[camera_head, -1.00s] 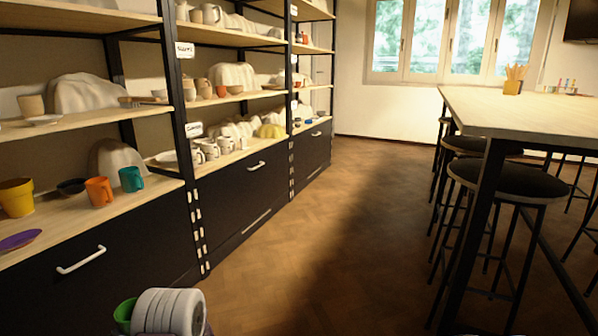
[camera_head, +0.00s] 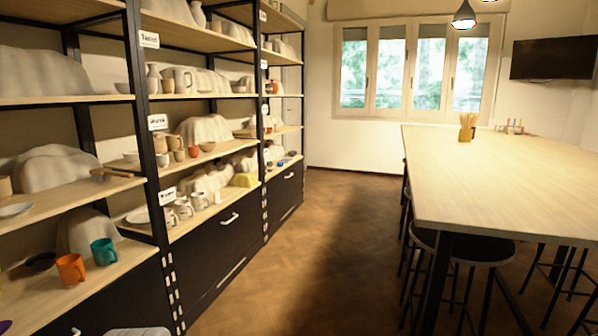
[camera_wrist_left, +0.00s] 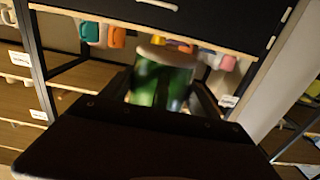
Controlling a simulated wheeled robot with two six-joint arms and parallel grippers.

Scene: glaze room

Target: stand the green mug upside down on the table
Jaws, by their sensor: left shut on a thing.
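The green mug (camera_wrist_left: 165,85) shows blurred in the left wrist view, between the two dark fingers of my left gripper (camera_wrist_left: 165,98), which is shut on it. A pale round end shows at the mug's upper edge in that picture; I cannot tell whether it is the rim or the base. In the head view the mug is out of sight, and only a pale bit of my left arm shows at the bottom edge. The table (camera_head: 500,185) is a long, light wooden top at the right. My right gripper is in neither view.
A stick holder (camera_head: 467,130) and a small rack (camera_head: 512,128) stand at the table's far end; its near part is clear. Dark stools (camera_head: 465,247) stand under its edge. Shelves with an orange mug (camera_head: 71,268) and teal mug (camera_head: 103,252) line the left. Open floor lies between.

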